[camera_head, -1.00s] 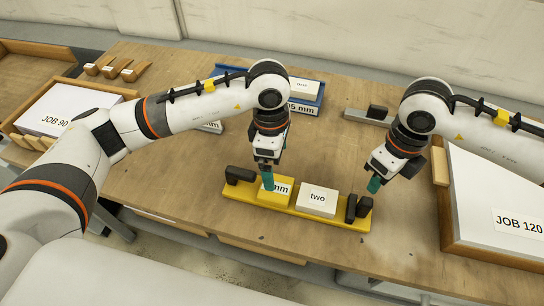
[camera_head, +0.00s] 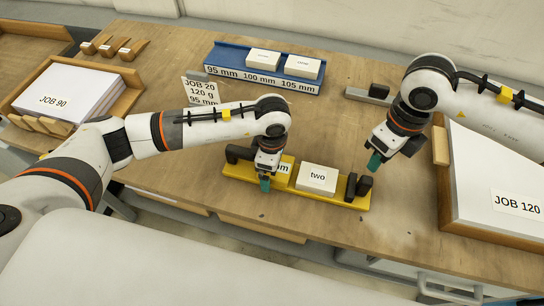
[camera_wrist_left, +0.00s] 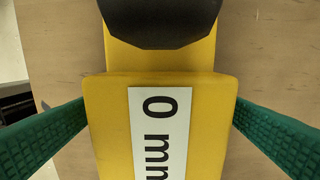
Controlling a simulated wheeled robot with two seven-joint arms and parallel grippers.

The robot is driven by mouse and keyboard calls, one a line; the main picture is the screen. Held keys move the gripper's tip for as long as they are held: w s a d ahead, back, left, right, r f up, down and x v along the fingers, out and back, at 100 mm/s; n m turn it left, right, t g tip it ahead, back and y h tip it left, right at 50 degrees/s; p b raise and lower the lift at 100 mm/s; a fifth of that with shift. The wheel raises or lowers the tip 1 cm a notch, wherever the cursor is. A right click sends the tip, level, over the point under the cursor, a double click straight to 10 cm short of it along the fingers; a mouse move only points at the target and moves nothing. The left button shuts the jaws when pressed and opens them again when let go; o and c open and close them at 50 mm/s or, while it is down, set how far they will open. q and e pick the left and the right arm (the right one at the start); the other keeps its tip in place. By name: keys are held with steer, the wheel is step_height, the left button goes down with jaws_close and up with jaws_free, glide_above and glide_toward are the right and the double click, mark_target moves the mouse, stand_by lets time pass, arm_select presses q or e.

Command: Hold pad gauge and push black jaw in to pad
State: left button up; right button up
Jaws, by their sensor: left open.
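The yellow pad gauge (camera_head: 232,171) lies along the front of the table. It carries a yellow block (camera_wrist_left: 107,125) with a white label reading "0 mm" in the left wrist view, and a white pad (camera_head: 317,178) marked "two". A black jaw (camera_head: 237,154) stands at its left end; two black pieces (camera_head: 351,187) (camera_head: 364,187) stand at its right end, a small gap from the pad. My left gripper (camera_head: 265,183) is open, its green fingers on either side of the yellow block. My right gripper (camera_head: 374,161) is above and behind the right end, apart from it; its opening is unclear.
A blue rack (camera_head: 222,66) with white pads stands at the back, near a JOB 20 card (camera_head: 201,92). The JOB 120 tray (camera_head: 445,215) is at right, the JOB 90 tray (camera_head: 125,101) at left. A grey gauge (camera_head: 355,95) lies behind my right gripper.

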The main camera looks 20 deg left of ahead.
arm_select(q)
steer(key=shift+f, duration=0.1)
steer(key=c, duration=1.4)
steer(key=shift+c, duration=0.4)
arm_select(e)
jaws_close()
steer(key=shift+s+f+n+y, duration=0.15)
steer(key=shift+f+n+y, duration=0.2)
steer(key=shift+n+y, duration=0.25)
steer(key=shift+d+f+n+g+y, duration=0.4)
steer(key=shift+d+n+y, duration=0.1)
steer(key=shift+n+y, duration=0.35)
steer(key=d+f+n+y, duration=0.2)
steer(key=d+n+y, duration=0.1)
steer(key=d+n, duration=0.3)
steer(key=shift+m+t, duration=0.4)
steer(key=shift+m, duration=0.35)
steer(key=f, duration=0.5)
steer(key=a+f, duration=0.1)
steer(key=f, duration=0.2)
steer(key=shift+f, duration=0.3)
